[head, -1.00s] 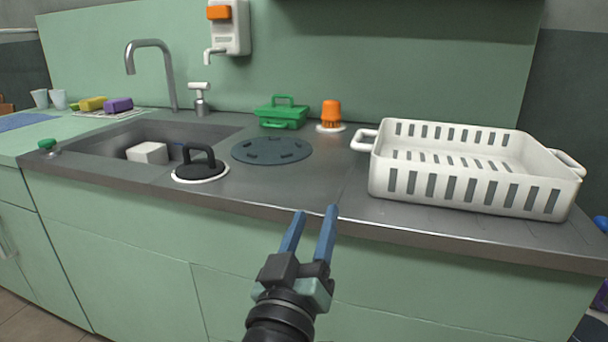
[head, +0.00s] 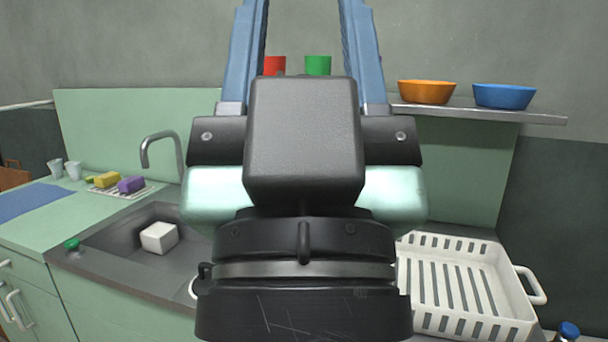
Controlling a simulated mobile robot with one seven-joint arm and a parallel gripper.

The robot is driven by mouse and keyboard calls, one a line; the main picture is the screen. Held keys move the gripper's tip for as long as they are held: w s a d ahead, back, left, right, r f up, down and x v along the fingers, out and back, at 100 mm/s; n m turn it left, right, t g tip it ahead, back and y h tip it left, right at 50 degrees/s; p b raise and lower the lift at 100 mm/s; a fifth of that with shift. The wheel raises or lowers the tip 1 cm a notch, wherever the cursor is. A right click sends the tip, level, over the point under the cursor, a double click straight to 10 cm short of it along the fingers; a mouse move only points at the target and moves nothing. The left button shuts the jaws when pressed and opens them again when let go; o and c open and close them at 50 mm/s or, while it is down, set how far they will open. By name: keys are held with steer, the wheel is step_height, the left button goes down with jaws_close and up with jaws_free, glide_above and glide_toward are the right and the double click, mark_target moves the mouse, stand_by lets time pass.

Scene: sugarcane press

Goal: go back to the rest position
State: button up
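My gripper (head: 304,8) is raised upright close in front of the head camera and fills the middle of the view. Its two blue fingers point up and stand wide apart, with their tips at the top edge. It is open, with only the wall and the shelf's cups visible behind the gap, and it holds nothing.
A sink (head: 127,237) with a white block (head: 159,238) is at left. A white slotted basket (head: 522,318) stands at right. The wall shelf (head: 545,118) bears an orange bowl (head: 427,92), a blue bowl (head: 505,97), a red cup (head: 275,66) and a green cup (head: 318,66).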

step_height(320, 180, up, 22)
steer(key=p, duration=1.9)
steer(key=shift+p, duration=0.3)
steer(key=shift+w+a, duration=0.1)
steer(key=shift+a, duration=0.05)
